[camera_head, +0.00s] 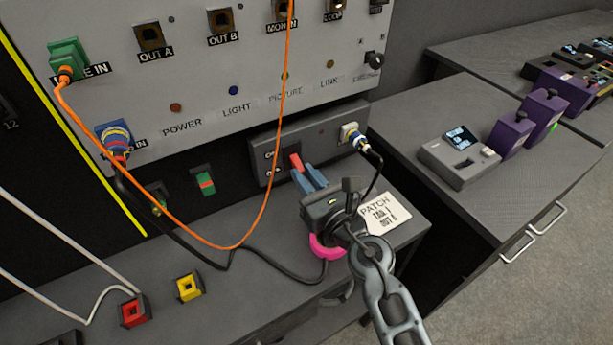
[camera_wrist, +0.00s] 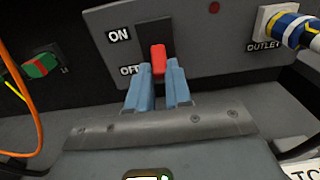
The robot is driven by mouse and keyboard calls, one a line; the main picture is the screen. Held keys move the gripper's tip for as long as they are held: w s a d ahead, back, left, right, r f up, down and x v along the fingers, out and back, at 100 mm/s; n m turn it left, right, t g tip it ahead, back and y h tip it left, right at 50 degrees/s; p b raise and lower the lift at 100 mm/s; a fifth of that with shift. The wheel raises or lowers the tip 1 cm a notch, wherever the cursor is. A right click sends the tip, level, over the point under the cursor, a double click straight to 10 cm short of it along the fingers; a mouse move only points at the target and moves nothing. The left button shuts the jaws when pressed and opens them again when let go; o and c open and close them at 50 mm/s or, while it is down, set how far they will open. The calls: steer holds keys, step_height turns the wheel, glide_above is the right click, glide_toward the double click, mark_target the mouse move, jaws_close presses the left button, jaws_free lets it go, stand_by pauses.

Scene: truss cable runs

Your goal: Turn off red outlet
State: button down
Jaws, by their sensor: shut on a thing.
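The outlet box (camera_head: 262,160) is a grey panel at the foot of the rack, with ON and OFF labels. Its red switch lever (camera_head: 295,161) also shows in the wrist view (camera_wrist: 158,57), level with the space between the labels and the OFF label. My gripper (camera_head: 306,176) has its blue fingertips (camera_wrist: 160,78) around the lever's lower part, shut on it. The lever's base is partly hidden by the fingers. A small dark red light (camera_wrist: 214,7) sits above. The white outlet (camera_head: 350,133) on the right holds a plug with blue and yellow bands (camera_wrist: 302,29).
A black cable (camera_head: 376,170) leaves the plug near my gripper. An orange cable (camera_head: 270,165) hangs left of it. A paper tag (camera_head: 382,214) and a pink ring (camera_head: 325,247) are close by. Red (camera_head: 134,312) and yellow (camera_head: 189,287) blocks stand at the left.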

steer(key=shift+f+b, duration=0.15)
steer(key=shift+b, duration=0.15)
steer(key=shift+f+b, duration=0.25)
steer(key=shift+b, duration=0.65)
steer(key=shift+f+t+y+b, duration=0.15)
steer(key=shift+t+y+b, duration=0.15)
steer(key=shift+b, duration=1.45)
steer(key=shift+r, duration=0.25)
steer(key=c, duration=1)
jaws_free()
steer(key=shift+c, duration=0.2)
